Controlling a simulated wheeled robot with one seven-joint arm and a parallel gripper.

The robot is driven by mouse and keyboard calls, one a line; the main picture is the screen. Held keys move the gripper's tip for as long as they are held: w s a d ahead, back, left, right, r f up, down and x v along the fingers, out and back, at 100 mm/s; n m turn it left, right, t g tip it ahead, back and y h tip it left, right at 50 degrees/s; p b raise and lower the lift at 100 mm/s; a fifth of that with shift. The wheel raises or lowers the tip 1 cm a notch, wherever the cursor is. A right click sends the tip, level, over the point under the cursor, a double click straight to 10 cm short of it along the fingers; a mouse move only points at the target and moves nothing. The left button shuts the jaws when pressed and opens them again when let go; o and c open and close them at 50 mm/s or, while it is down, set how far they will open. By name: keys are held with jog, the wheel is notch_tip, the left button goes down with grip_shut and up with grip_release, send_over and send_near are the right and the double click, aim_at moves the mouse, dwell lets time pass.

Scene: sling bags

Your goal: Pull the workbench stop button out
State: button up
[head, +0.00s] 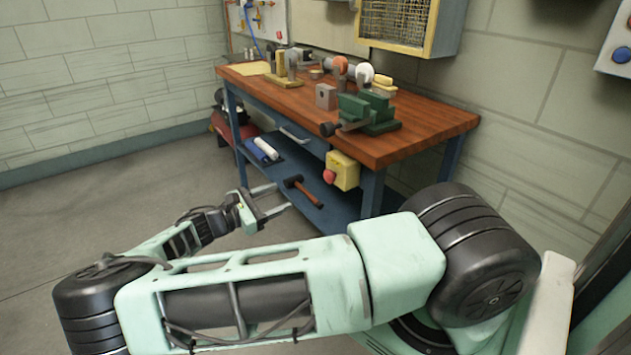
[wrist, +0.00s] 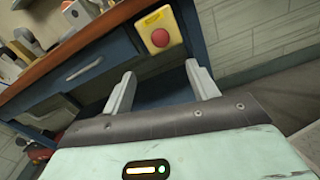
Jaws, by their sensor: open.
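The stop button is a red mushroom head (head: 329,176) on a yellow box (head: 346,170) fixed to the front of the workbench (head: 420,135), below its wooden top near the front leg. In the wrist view the red button (wrist: 160,37) on its yellow box (wrist: 171,22) shows above and beyond my fingers. My gripper (head: 282,200) is open and empty, to the left of and a little lower than the button, apart from it. In the wrist view the two fingers of my gripper (wrist: 161,80) stand wide apart with nothing between them.
A green vise (head: 368,112) with a dark handle overhangs the bench's front edge above the button. A hammer (head: 303,191) and a white roll (head: 266,149) lie on the blue lower shelf (head: 335,212). A drawer handle (wrist: 86,67) is left of the button. Floor left is clear.

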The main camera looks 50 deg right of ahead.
aim_at(327, 178)
jog(key=p+x, duration=0.1)
jog(key=x, duration=1.4)
jog(key=shift+s+f, duration=0.1)
grip_shut()
jog(key=shift+p+v, duration=0.3)
jog(key=shift+v, duration=0.65)
grip_release()
jog(key=shift+a, duration=0.2)
jog(key=b+v, duration=0.2)
jog(key=v, duration=1.5)
